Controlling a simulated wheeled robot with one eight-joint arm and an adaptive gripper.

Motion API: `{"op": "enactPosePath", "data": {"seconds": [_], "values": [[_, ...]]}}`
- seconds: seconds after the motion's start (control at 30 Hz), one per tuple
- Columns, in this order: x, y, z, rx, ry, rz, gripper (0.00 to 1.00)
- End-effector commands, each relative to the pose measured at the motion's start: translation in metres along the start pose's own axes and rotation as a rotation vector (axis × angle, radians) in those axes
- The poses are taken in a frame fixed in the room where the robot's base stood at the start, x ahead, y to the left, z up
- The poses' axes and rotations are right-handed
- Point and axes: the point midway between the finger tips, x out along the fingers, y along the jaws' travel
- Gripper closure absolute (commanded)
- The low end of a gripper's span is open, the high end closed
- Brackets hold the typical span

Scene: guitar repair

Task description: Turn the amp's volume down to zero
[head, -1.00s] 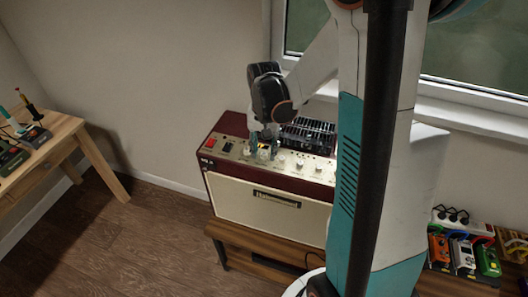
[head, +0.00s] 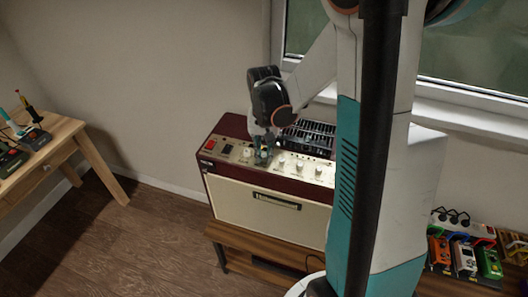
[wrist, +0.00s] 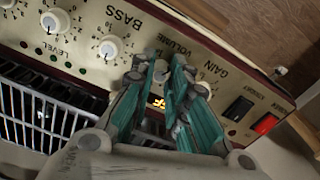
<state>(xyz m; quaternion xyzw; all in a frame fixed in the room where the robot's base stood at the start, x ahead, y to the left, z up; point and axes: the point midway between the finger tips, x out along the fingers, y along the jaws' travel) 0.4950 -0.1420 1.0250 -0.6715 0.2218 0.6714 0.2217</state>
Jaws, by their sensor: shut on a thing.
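The amp (head: 232,190) is a dark red cabinet with a cream front. Its cream control panel (wrist: 95,25) carries a row of white knobs, with BASS, VOLUME and GAIN printed on it in the wrist view. My gripper (head: 262,160) reaches down onto the panel. In the wrist view my gripper (wrist: 162,70) is shut on the volume knob (wrist: 160,71), below the VOLUME label. The fingers hide most of this knob and its scale, so its setting cannot be read.
The bass knob (wrist: 108,47) and the gain knob (wrist: 203,89) sit on either side, close to my fingers. A black switch (wrist: 238,108) and a red switch (wrist: 265,124) are farther right. The amp stands on a low wooden bench (head: 262,254).

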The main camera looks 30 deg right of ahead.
Motion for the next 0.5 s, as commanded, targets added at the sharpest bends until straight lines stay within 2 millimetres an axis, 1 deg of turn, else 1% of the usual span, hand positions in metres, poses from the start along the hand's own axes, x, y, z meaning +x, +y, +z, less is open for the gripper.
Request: {"op": "enactPosePath", "data": {"seconds": [0.27, 0.3, 0.37, 0.5], "values": [[-0.0001, 0.0000, 0.0003, -0.008, -0.001, 0.000, 1.00], [-0.0001, 0.0000, 0.0003, -0.008, -0.001, 0.000, 0.76], [0.0000, 0.0000, 0.0003, -0.008, -0.001, 0.000, 0.63], [0.0000, 0.0000, 0.0003, -0.008, 0.000, 0.000, 0.63]]}}
